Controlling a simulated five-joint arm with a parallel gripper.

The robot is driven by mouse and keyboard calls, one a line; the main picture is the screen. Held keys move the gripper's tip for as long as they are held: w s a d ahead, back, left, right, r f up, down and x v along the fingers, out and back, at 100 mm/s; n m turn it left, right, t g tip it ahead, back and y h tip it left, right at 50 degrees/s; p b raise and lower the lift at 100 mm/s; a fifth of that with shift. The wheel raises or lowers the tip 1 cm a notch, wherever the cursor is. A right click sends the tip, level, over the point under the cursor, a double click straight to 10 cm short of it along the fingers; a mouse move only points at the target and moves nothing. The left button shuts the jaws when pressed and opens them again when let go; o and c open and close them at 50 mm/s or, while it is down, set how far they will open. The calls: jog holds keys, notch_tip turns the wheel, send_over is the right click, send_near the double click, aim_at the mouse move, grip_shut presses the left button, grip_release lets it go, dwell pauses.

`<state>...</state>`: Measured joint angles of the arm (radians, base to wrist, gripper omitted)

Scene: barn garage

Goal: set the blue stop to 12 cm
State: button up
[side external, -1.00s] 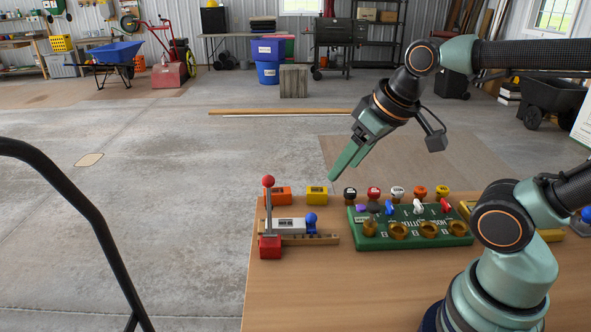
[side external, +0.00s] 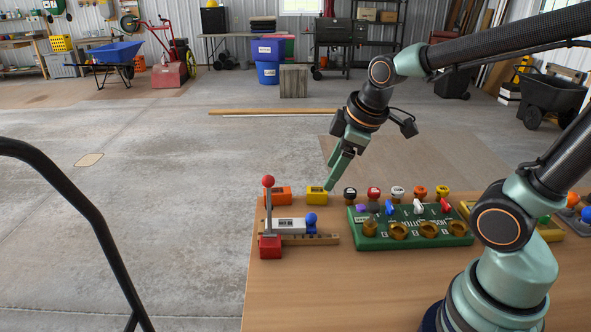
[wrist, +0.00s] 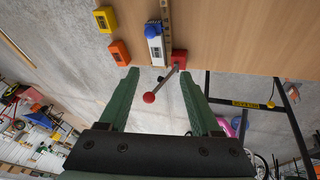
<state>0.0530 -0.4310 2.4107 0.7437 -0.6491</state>
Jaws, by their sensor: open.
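The blue stop (side external: 311,222) is a small blue piece with a round knob, on a wooden rail (side external: 326,239) on the table. It stands at the right end of a white labelled block (side external: 287,226). The stop also shows near the top of the wrist view (wrist: 151,29), beside the rail (wrist: 166,14). At the rail's left end stand a red base (side external: 270,248) and an upright lever with a red ball (side external: 268,181). The scale marks are too small to read. My gripper (side external: 329,188) is open and empty, above and behind the rail, touching nothing; its fingers also show in the wrist view (wrist: 157,75).
An orange block (side external: 277,196) and a yellow block (side external: 317,195) lie behind the rail. To the right is a green board (side external: 378,243) with brass cups and coloured pieces, with several round-topped pieces behind it. The table front (side external: 330,290) is clear.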

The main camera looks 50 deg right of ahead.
aim_at(312, 216)
jog(key=shift+w+d+f+n+g, duration=0.15)
jog(key=shift+w+d+f+n, duration=0.8)
jog(key=shift+f, duration=1.95)
jog(key=shift+w+d+f+n+g, duration=0.25)
jog(key=shift+w+f+n, duration=1.4)
jog(key=shift+f, duration=1.25)
jog(key=shift+w+d+f+n+g, duration=0.1)
jog(key=shift+w+d+f+n, duration=0.85)
jog(key=shift+f, duration=1.95)
jog(key=shift+w+a+n, duration=0.25)
jog(key=shift+a+n, duration=0.05)
jog(key=shift+n, duration=0.05)
grip_shut()
